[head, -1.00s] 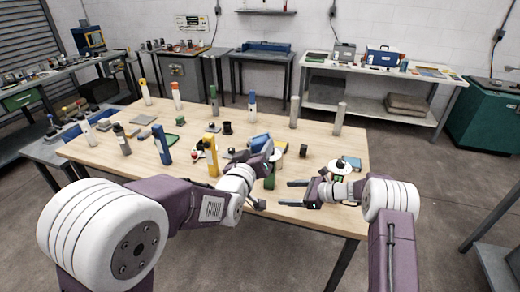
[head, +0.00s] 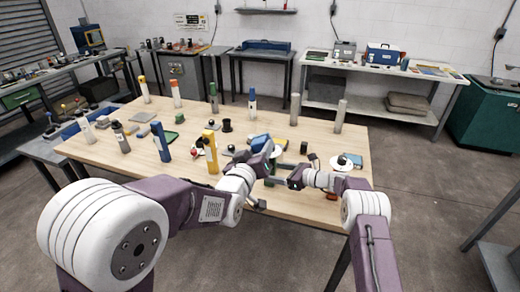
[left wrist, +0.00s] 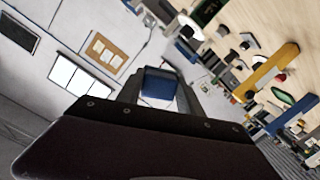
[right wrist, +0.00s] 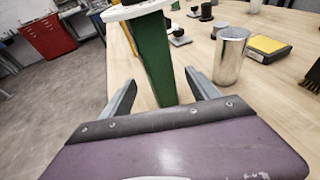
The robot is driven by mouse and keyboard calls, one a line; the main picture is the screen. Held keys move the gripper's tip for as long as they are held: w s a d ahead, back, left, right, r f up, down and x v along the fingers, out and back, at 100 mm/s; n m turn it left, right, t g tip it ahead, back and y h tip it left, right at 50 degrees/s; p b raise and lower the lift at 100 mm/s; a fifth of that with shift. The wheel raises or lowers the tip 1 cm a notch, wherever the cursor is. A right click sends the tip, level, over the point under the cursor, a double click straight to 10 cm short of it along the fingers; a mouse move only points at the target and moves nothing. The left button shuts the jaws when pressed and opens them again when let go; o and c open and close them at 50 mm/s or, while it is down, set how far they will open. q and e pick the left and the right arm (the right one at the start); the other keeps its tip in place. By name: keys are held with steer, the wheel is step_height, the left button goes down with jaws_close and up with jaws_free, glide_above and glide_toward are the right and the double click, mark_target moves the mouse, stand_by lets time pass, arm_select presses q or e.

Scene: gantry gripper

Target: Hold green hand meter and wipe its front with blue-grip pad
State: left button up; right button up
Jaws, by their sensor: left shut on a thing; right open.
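The green hand meter shows in the right wrist view as a long green bar (right wrist: 152,55) with a white plate-like part at its top, cut off by the frame edge. My right gripper (right wrist: 160,90) is open, with a finger on each side of the green bar and gaps visible. In the head view the right gripper (head: 279,181) is low over the table's front right part. My left gripper (head: 268,153) is higher, shut on a blue piece (left wrist: 160,84), which looks like the pad's blue grip. The pad's face is not clear in the left wrist view.
A silver cup (right wrist: 230,55) and a yellow-topped box (right wrist: 268,47) stand beyond the right gripper. A yellow post (head: 210,153) and a blue post (head: 161,142) stand left of my left gripper. A white disc with a black knob (head: 342,162) lies at the right.

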arm_select(q)
steer(key=shift+f+b, duration=0.45)
steer(key=shift+f, duration=0.35)
arm_select(e)
steer(key=shift+x, duration=1)
steer(key=c, duration=1.5)
steer(key=shift+o, duration=0.2)
steer(key=o, duration=1.2)
steer(key=shift+d, duration=0.1)
